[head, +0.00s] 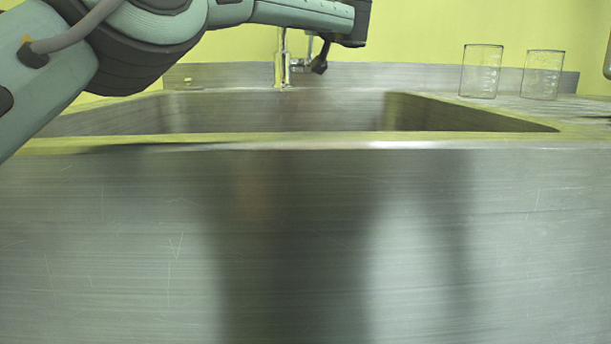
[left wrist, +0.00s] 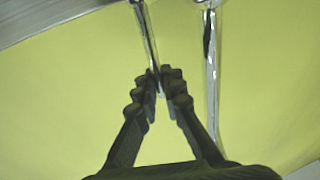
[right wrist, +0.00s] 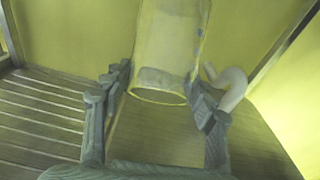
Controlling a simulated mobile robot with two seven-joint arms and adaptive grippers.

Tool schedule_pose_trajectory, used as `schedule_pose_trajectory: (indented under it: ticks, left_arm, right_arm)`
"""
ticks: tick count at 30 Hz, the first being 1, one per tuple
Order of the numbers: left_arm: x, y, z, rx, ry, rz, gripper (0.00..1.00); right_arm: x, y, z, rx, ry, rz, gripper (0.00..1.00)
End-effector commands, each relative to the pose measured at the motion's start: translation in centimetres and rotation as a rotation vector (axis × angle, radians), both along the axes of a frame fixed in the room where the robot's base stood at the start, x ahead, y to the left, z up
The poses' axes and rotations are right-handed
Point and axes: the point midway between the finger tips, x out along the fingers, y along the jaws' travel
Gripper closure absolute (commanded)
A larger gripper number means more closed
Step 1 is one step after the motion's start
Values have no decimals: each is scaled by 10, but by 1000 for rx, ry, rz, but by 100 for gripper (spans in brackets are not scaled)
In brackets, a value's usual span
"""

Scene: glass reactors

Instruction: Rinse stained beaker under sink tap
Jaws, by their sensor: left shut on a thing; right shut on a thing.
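The metal tap (head: 281,62) stands at the back of the sink (head: 300,141). My left gripper (head: 320,66) is beside the tap. In the left wrist view its fingers (left wrist: 162,84) are shut on a thin shiny metal rod (left wrist: 147,40), which looks like the tap's handle. A thicker chrome pipe (left wrist: 211,75) runs just right of them. In the right wrist view, my right gripper (right wrist: 161,94) is shut on a see-through beaker (right wrist: 172,35) with a greyish band near its rim. The held beaker is out of the head view. No water stream is visible.
Two clear beakers (head: 481,72) (head: 542,75) stand upright on the counter right of the sink. In the right wrist view, a curved white pipe (right wrist: 233,92) is close to the right finger, with a slatted wooden surface (right wrist: 40,115) behind. The visible sink interior looks empty.

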Motion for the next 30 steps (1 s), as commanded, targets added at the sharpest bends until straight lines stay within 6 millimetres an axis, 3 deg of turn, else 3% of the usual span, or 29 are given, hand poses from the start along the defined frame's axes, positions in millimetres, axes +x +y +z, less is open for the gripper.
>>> schedule_pose_trajectory:
  ticks: [7,8,13,23,30]
  left_arm:
    - [0,1,0,-3,0,3,100]
    - [0,1,0,-3,0,3,90]
    - [0,1,0,-2,0,2,70]
    - [-1,0,0,-1,2,1,70]
    - [-20,-4,-2,0,3,0,70]
  right_arm:
    - [0,0,0,0,-1,0,73]
    - [0,0,0,0,-1,0,73]
    - [0,0,0,0,-1,0,73]
    - [0,0,0,0,-1,0,73]
    - [0,0,0,0,-1,0,73]
